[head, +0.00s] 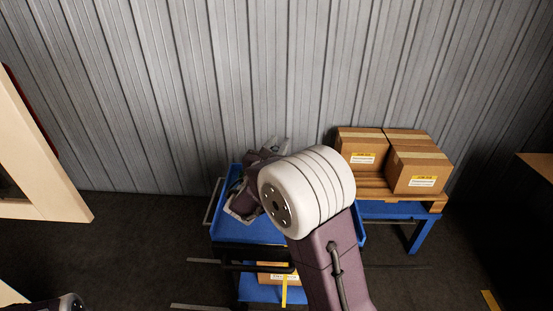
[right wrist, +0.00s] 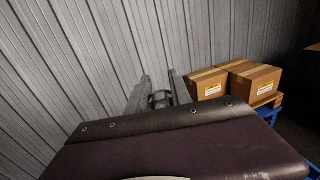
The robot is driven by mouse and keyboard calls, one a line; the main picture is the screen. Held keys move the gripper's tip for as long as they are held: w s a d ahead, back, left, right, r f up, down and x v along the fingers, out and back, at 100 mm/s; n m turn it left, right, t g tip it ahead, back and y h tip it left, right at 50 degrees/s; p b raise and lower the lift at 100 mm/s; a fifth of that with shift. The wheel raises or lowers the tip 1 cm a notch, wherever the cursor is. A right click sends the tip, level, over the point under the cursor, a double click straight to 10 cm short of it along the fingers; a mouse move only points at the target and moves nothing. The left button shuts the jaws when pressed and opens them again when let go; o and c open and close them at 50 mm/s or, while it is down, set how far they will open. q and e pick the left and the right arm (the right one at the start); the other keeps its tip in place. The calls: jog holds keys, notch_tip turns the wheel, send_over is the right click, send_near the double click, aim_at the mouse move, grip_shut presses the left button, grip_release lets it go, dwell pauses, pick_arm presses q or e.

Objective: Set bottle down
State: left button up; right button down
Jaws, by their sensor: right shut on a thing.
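My right arm reaches over the blue cart (head: 262,233). My right gripper (head: 277,145) shows in part behind the arm's white joint, over the far side of the cart. In the right wrist view, the two grey fingers of the right gripper (right wrist: 158,90) stand either side of a small dark, rounded thing, which I take to be the bottle (right wrist: 159,100). Only a little of it shows above my dark wrist housing, so its lower end and what lies under it are hidden. In the head view the arm hides the bottle. My left gripper is out of view.
Two cardboard boxes (head: 417,168) sit on a wooden pallet (head: 402,198) on a blue stand (head: 421,236) right of the cart. A grey corrugated wall (head: 150,90) rises close behind. A carton (head: 275,274) lies on the cart's lower shelf. Dark floor is clear at left.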

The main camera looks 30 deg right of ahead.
jog(key=w+f+b, duration=0.1)
jog(key=w+f, duration=0.2)
jog(key=f, duration=0.2)
jog(key=shift+d+f, duration=0.4)
jog(key=shift+f+b, duration=0.15)
jog(key=shift+b, duration=0.15)
jog(key=c, duration=1.2)
grip_release()
jog(key=shift+o, duration=0.2)
